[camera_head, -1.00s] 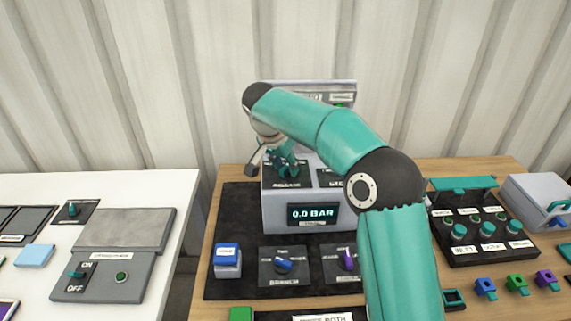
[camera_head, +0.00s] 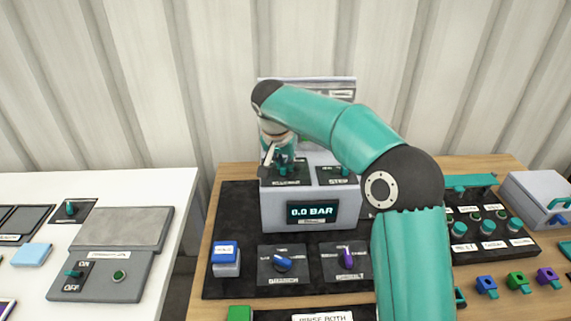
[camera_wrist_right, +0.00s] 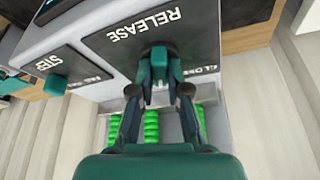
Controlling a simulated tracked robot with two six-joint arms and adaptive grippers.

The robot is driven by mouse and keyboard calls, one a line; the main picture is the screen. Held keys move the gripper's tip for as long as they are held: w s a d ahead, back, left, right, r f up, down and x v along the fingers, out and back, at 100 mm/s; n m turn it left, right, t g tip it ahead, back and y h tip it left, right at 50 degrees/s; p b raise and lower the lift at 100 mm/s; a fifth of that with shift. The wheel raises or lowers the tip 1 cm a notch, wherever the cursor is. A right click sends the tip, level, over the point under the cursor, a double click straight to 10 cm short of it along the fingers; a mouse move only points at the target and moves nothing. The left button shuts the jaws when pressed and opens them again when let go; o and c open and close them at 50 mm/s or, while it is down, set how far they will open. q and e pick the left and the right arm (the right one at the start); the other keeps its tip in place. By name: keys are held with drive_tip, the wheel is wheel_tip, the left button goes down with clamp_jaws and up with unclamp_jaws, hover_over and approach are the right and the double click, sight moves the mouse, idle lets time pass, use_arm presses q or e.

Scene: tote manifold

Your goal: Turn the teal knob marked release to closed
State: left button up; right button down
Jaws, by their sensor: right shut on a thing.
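The teal release knob (camera_wrist_right: 158,62) sits on a black plate labelled RELEASE (camera_wrist_right: 110,45) in the right wrist view. My right gripper (camera_wrist_right: 160,82) has its two fingers closed around the knob's sides. In the head view my right gripper (camera_head: 281,163) is over the release plate (camera_head: 290,180) on top of the grey box, and it hides most of the knob. The word CLOSED shows partly at the plate's edge in the wrist view. My left gripper is in neither view.
The grey box (camera_head: 275,212) has a 0.0 BAR display. The teal step knob (camera_wrist_right: 55,85) is beside the release plate. Green coils (camera_wrist_right: 151,127) show behind the fingers. A blue knob (camera_head: 283,264) and a purple knob (camera_head: 348,258) stand in front.

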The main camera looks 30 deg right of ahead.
drive_tip(key=shift+s+n+y, duration=0.1)
drive_tip(key=shift+n+y, duration=0.2)
drive_tip(key=shift+n, duration=0.7)
drive_tip(key=n+t, duration=0.1)
drive_tip(key=n, duration=0.1)
drive_tip(key=shift+d+n+y, duration=0.1)
drive_tip(key=shift+n+y, duration=0.2)
drive_tip(key=shift+y, duration=0.1)
drive_tip(key=n+y+p, duration=0.1)
drive_tip(key=n, duration=0.2)
drive_tip(key=shift+s+r+n+t+p, duration=0.1)
drive_tip(key=shift+n+t+p, duration=0.2)
drive_tip(key=shift+p, duration=0.1)
drive_tip(key=shift+d+n+y+p, duration=0.1)
drive_tip(key=shift+n+y+p, duration=0.65)
drive_tip(key=shift+n, duration=0.65)
drive_tip(key=c, duration=1.1)
unclamp_jaws()
drive_tip(key=shift+c, duration=0.2)
